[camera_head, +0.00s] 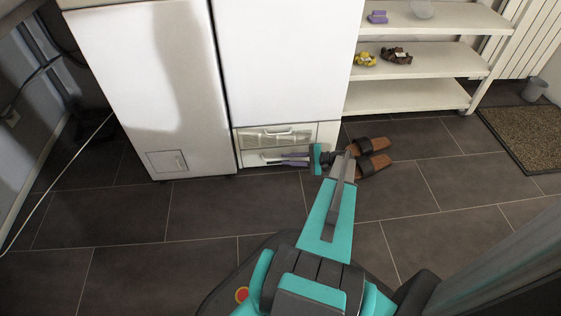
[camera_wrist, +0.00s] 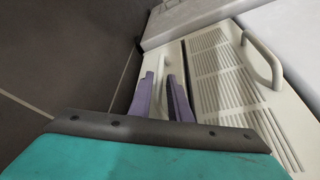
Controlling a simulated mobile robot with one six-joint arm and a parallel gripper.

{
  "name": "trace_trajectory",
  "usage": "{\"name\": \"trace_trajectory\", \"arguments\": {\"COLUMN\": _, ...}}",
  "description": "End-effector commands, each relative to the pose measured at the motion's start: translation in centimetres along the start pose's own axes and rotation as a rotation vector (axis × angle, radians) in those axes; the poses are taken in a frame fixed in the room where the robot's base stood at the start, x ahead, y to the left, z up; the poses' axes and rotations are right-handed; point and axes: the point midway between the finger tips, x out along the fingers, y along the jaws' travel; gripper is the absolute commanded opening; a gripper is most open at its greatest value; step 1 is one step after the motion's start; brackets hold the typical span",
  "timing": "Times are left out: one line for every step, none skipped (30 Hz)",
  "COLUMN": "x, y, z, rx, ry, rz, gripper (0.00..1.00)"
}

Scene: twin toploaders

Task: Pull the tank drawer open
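The right white machine (camera_head: 290,60) has two low front panels. The upper panel (camera_head: 250,138) has a grille and a bar handle, which also shows in the wrist view (camera_wrist: 270,62). The plain lower panel (camera_head: 249,160) has a pale handle, seen in the wrist view (camera_wrist: 164,66). No label shows which is the tank drawer. My gripper (camera_head: 266,158) reaches in from the right at the lower panel. Its purple fingers (camera_wrist: 162,82) are apart, with the lower handle lined up between their tips. Contact cannot be told. Both panels look closed.
Another white machine (camera_head: 155,70) with a small flap stands to the left. Brown sandals (camera_head: 372,154) lie on the floor close to my wrist. A white shelf unit (camera_head: 420,62) holds small things at the right. The tiled floor (camera_head: 125,215) in front is clear.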

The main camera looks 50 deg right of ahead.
Motion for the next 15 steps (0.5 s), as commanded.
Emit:
{"name": "trace_trajectory", "arguments": {"x": 0.9, "y": 0.2, "z": 0.0, "rx": -0.001, "ry": -0.001, "rz": 0.002, "gripper": 0.17}}
{"name": "trace_trajectory", "arguments": {"x": 1.3, "y": 0.2, "z": 0.0, "rx": -0.001, "ry": -0.001, "rz": 0.002, "gripper": 0.17}}
{"name": "trace_trajectory", "arguments": {"x": 1.8, "y": 0.2, "z": 0.0, "rx": -0.001, "ry": -0.001, "rz": 0.001, "gripper": 0.17}}
{"name": "trace_trajectory", "arguments": {"x": 2.1, "y": 0.2, "z": 0.0, "rx": -0.001, "ry": -0.001, "rz": 0.001, "gripper": 0.17}}
{"name": "trace_trajectory", "arguments": {"x": 2.5, "y": 0.2, "z": 0.0, "rx": -0.001, "ry": -0.002, "rz": 0.001, "gripper": 0.17}}
{"name": "trace_trajectory", "arguments": {"x": 2.9, "y": 0.1, "z": 0.0, "rx": -0.001, "ry": -0.001, "rz": 0.001, "gripper": 0.17}}
{"name": "trace_trajectory", "arguments": {"x": 3.1, "y": 0.1, "z": 0.0, "rx": -0.001, "ry": -0.001, "rz": 0.000, "gripper": 0.17}}
{"name": "trace_trajectory", "arguments": {"x": 3.3, "y": 0.1, "z": -0.1, "rx": -0.001, "ry": 0.000, "rz": 0.000, "gripper": 0.17}}
{"name": "trace_trajectory", "arguments": {"x": 3.5, "y": 0.1, "z": -0.1, "rx": -0.001, "ry": 0.000, "rz": 0.000, "gripper": 0.17}}
{"name": "trace_trajectory", "arguments": {"x": 3.7, "y": 0.1, "z": 0.0, "rx": -0.001, "ry": 0.000, "rz": 0.000, "gripper": 0.17}}
{"name": "trace_trajectory", "arguments": {"x": 3.8, "y": 0.1, "z": 0.0, "rx": -0.001, "ry": 0.000, "rz": 0.000, "gripper": 0.17}}
{"name": "trace_trajectory", "arguments": {"x": 4.0, "y": 0.0, "z": 0.0, "rx": -0.001, "ry": 0.000, "rz": 0.000, "gripper": 0.17}}
{"name": "trace_trajectory", "arguments": {"x": 4.0, "y": 0.0, "z": 0.0, "rx": 0.000, "ry": 0.000, "rz": 0.000, "gripper": 0.17}}
{"name": "trace_trajectory", "arguments": {"x": 4.1, "y": 0.0, "z": 0.0, "rx": 0.000, "ry": 0.000, "rz": 0.000, "gripper": 0.17}}
{"name": "trace_trajectory", "arguments": {"x": 4.1, "y": 0.0, "z": 0.0, "rx": 0.000, "ry": 0.000, "rz": 0.000, "gripper": 0.17}}
